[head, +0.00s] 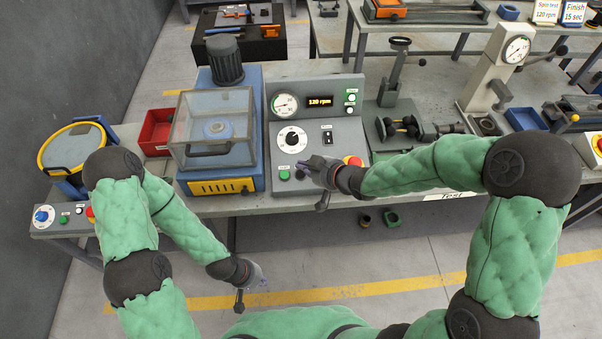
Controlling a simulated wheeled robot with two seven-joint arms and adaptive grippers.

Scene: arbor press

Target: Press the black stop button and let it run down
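The grey control panel (346,128) stands on the bench, with a display (319,101) reading 120 rpm. A green button (284,175) shows at its lower left. My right gripper (316,172) is at the panel's lower front, just right of the green button. It covers that part of the panel, so I cannot make out the black stop button or whether it is touched. The gripper's fingers are too small to read. My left gripper (254,283) hangs low in front of the bench, away from the panel; its fingers are unclear too.
A red emergency button (353,161) sits right of my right gripper. A blue machine with a clear cover (211,121) stands left of the panel. A red bin (157,132) is further left. An arbor press (497,70) stands at the right.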

